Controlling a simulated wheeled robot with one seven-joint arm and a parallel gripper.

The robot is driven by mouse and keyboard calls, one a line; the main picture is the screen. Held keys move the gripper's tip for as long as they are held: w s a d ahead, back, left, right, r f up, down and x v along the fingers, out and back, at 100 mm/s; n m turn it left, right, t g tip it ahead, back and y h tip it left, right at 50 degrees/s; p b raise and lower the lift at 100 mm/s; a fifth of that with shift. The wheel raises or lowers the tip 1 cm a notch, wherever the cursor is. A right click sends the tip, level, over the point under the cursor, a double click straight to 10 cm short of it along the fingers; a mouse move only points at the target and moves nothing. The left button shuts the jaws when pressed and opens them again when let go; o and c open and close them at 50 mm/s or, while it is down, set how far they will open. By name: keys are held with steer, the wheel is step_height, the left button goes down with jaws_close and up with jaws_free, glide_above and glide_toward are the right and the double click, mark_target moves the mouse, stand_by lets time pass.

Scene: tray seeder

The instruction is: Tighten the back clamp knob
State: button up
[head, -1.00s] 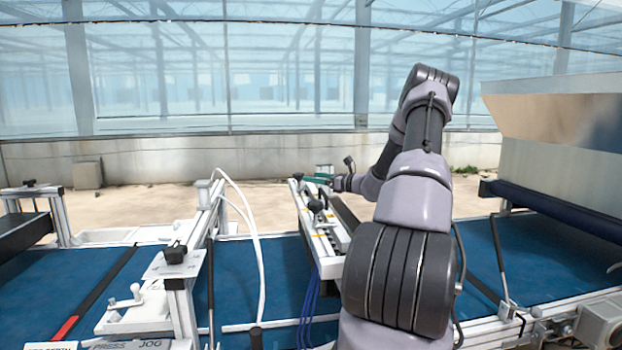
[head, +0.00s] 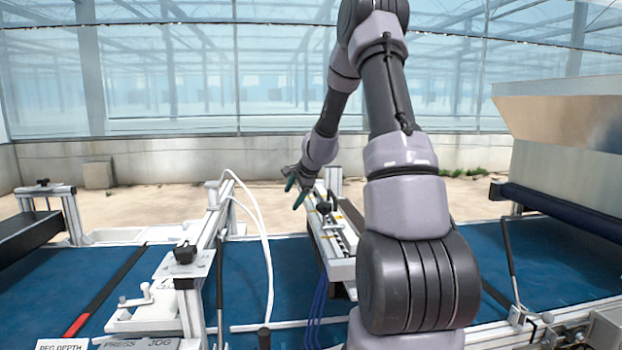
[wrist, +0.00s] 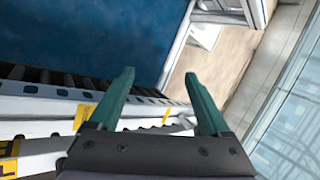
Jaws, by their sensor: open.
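My gripper (head: 294,196) has green fingers. It is open and empty, pointing down and left beside the white seeder bar (head: 349,268) near its back end. In the wrist view the gap between the fingertips (wrist: 158,76) is clear. A black knob (head: 323,208) stands upright on the nearer part of the bar, to the right of and below my fingers in the head view. I see no knob at the bar's back end; my arm covers part of that area. The wrist view shows no clamp knob.
The blue belt (head: 262,262) runs under the bar. A white hose (head: 262,225) arches left of my gripper. A bracket with a black knob (head: 184,252) stands at the front left. A metal hopper (head: 560,125) stands at the right. Yellow labels (wrist: 84,116) mark the bar.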

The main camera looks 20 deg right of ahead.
step_height(320, 180, up, 11)
steer(key=a+n+t+h, duration=0.1)
steer(key=n+t+h, duration=0.3)
steer(key=n+h, duration=0.15)
steer(key=w+d+f+n+t+h, duration=0.1)
steer(key=w+d+f+n+h, duration=0.1)
steer(key=w+d+f+h, duration=0.55)
steer(key=w+d, duration=0.2)
steer(key=w+d+h, duration=0.1)
steer(key=w+d, duration=0.1)
steer(key=w+d+f+h, duration=0.1)
steer(key=d, duration=0.1)
steer(key=shift+w+f, duration=0.1)
steer(key=shift+w, duration=0.3)
steer(key=shift+m, duration=0.25)
jaws_close()
